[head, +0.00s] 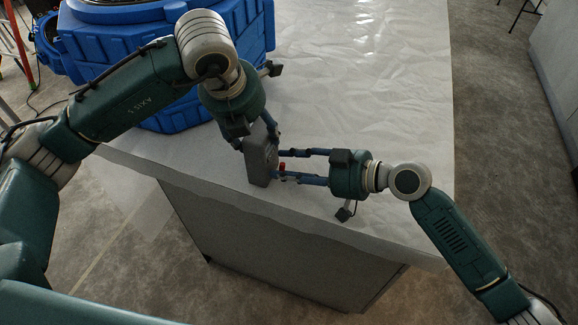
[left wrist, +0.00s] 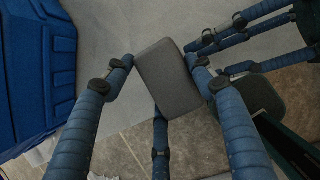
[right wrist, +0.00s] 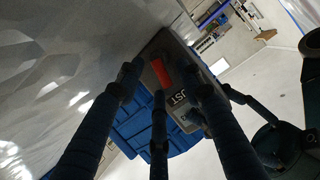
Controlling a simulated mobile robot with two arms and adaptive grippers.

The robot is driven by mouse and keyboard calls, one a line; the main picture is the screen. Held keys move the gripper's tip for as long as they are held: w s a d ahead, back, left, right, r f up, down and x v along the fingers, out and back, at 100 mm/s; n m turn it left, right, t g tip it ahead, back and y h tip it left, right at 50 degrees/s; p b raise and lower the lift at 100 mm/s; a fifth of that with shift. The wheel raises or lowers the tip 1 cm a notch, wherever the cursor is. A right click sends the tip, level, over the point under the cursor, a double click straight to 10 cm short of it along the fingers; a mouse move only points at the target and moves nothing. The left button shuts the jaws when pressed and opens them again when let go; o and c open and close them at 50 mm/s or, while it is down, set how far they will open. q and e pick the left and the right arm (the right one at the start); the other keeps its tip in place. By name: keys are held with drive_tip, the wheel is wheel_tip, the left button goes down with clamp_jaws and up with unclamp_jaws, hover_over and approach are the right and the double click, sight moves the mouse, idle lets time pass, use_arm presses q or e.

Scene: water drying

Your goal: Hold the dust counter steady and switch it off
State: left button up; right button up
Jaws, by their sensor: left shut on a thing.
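The dust counter (head: 262,163) is a small grey box near the table's front edge in the head view. My left gripper (head: 256,142) is shut on it from above; the left wrist view shows the box (left wrist: 170,80) between the fingers. In the right wrist view, the counter's face (right wrist: 182,84) shows a red switch (right wrist: 160,72) and partly hidden lettering. My right gripper (head: 281,165) is open in front of this face. Its fingers are spread around the red switch, and I cannot tell whether they touch the counter. The switch's on or off position is unclear.
A large blue container (head: 150,40) stands at the table's back left, behind my left arm. The table (head: 365,90) has a crinkled pale covering and is clear to the right and back. Its front edge lies just below the grippers. A red ladder (head: 17,40) stands at far left.

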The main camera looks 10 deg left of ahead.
clamp_jaws()
drive_tip(key=shift+s+n+t, duration=0.45)
drive_tip(key=shift+n+t, duration=0.35)
drive_tip(key=shift+n, duration=0.2)
unclamp_jaws()
drive_tip(key=shift+r, duration=0.1)
drive_tip(key=v, duration=1.2)
drive_tip(key=shift+w, duration=0.1)
